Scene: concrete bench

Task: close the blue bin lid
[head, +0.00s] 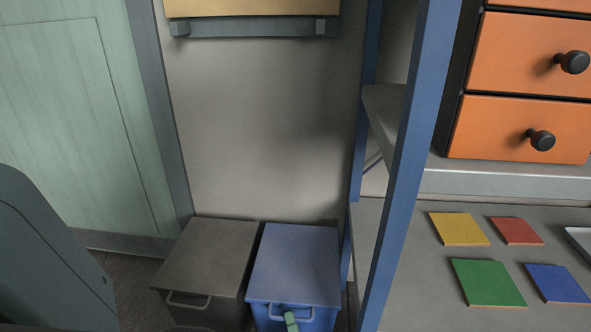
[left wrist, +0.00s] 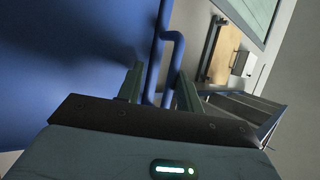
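The blue bin (head: 295,262) stands on the floor at the bottom middle of the head view, and its lid appears to lie flat on top. Its blue handle (head: 272,312) is on the front, partly covered by my left gripper (head: 291,322), of which only a greenish fingertip shows there. In the left wrist view my left gripper (left wrist: 158,90) is open, its two fingers apart, with the blue handle (left wrist: 177,62) in the gap between them. The bin's blue front (left wrist: 80,50) fills the left of that view. My right gripper is not in view.
A dark grey bin (head: 212,255) with a similar handle stands close on the left. A blue post (head: 410,170) rises on the right, beside a bench (head: 400,285) with coloured squares. Orange drawers (head: 520,125) are beyond. A grey wall is behind the bins.

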